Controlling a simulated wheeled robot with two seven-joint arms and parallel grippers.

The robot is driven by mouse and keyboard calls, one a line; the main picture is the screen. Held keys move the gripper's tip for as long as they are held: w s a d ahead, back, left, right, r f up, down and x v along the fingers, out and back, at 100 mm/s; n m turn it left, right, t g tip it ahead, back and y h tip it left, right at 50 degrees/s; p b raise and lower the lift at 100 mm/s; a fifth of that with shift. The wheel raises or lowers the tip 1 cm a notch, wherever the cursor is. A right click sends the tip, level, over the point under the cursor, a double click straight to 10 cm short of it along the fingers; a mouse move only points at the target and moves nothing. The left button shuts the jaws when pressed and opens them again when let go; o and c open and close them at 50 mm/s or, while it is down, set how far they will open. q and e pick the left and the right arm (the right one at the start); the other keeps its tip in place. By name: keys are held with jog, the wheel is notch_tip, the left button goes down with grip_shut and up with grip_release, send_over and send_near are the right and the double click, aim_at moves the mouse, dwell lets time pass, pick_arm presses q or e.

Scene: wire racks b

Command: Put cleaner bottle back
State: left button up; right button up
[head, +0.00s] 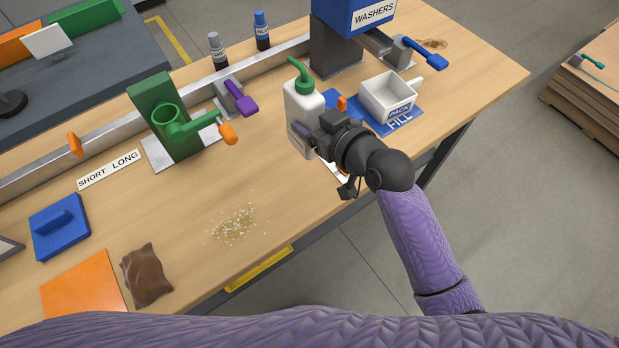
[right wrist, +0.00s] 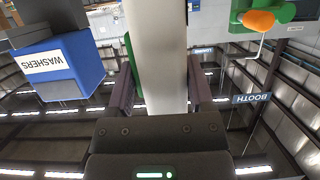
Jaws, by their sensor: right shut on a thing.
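The cleaner bottle (head: 304,108) is white with a green cap and a bent green spout. It stands roughly upright over the right part of the wooden bench, and I cannot tell whether its base touches the bench. My right gripper (head: 310,140) is shut on the bottle's body from the front right. In the right wrist view, the white bottle body (right wrist: 158,60) fills the gap between the two fingers of the gripper (right wrist: 160,95). The gripper hides part of the bottle's lower side. My left gripper does not show.
A white PACK cup (head: 388,97) stands on a blue FILL mat (head: 402,123) to the right. A blue WASHERS dispenser (head: 352,18) is behind. A green press (head: 168,118) stands left. Spilled grains (head: 232,226), a brown rag (head: 146,275) and a blue block (head: 60,228) lie nearer.

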aim_at(316, 157)
jog(key=f+b, duration=0.1)
jog(key=f, duration=0.2)
jog(key=f+b, duration=0.2)
jog(key=f, duration=0.1)
jog(key=f+b, duration=0.2)
jog(key=f, duration=0.2)
jog(key=shift+d+f, duration=0.1)
jog(key=shift+d, duration=0.15)
jog(key=o, duration=0.7)
